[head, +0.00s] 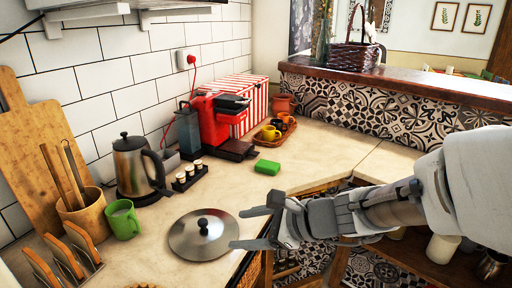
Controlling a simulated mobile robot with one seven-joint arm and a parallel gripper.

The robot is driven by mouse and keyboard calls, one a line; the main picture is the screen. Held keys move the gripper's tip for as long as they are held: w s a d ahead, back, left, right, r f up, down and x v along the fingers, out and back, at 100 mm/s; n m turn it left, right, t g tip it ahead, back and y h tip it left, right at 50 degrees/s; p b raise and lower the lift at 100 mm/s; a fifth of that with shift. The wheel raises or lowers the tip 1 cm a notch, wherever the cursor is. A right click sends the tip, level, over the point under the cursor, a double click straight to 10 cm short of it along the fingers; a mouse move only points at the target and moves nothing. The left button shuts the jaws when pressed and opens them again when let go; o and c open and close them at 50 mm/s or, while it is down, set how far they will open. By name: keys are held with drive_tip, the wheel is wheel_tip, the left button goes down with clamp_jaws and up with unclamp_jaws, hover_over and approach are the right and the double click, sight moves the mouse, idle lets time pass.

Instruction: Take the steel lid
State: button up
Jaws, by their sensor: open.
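The steel lid (187,239) lies flat on the beige counter, near its front edge, with its black knob (203,222) facing up. My gripper (236,228) comes in from the right, with its two fingers pointing left. It is open and nothing is between the fingers. The fingertips are just right of the lid in the picture, and the lower one appears close to the lid's rim. I cannot tell whether it touches or is above the rim.
A green mug (123,220), a kettle (137,168) and a wooden utensil holder (84,212) stand behind and left of the lid. The counter (330,148) is clear at back right.

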drive_tip(key=w+f+m+t+b, duration=0.2)
drive_tip(key=w+f+m, duration=0.3)
drive_tip(key=w+m, duration=0.1)
drive_tip(key=b, duration=0.3)
approach(205, 222)
drive_tip(key=x, duration=0.5)
drive_tip(key=shift+w+f, duration=0.2)
drive_tip(key=shift+f, duration=0.05)
drive_tip(key=shift+b+x, duration=0.3)
drive_tip(key=shift+x, duration=2.6)
drive_tip(key=shift+s+a+r, duration=0.1)
drive_tip(key=shift+s+r, duration=0.05)
clamp_jaws()
